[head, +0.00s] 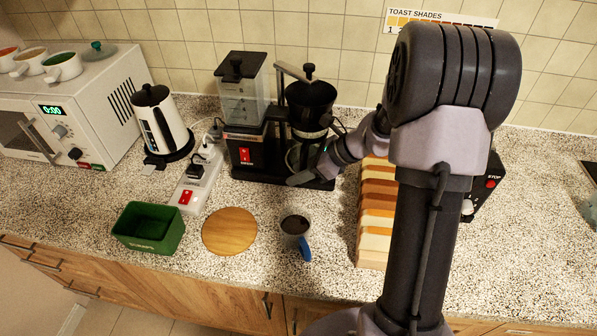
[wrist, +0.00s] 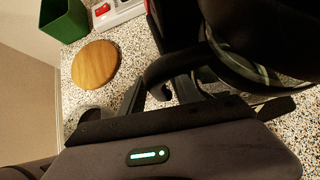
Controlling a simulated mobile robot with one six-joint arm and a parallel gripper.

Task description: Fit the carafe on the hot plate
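The coffee maker (head: 268,147) is black, with a clear water tank and a red switch, against the back wall. The glass carafe (head: 298,157) is under its black filter cone (head: 310,100), over the hot plate area; whether it rests flat there I cannot tell. The hot plate is mostly hidden by the carafe and my gripper. My gripper (head: 308,176) reaches in from the right, low beside the carafe. In the wrist view the carafe (wrist: 240,68) is close at upper right, with a dark handle-like bar (wrist: 165,70) near my gripper. The finger gap and any grip are unclear.
A kettle (head: 160,121) and power strip (head: 199,174) stand left of the coffee maker. A toast rack (head: 376,215) is to the right, partly behind my arm.

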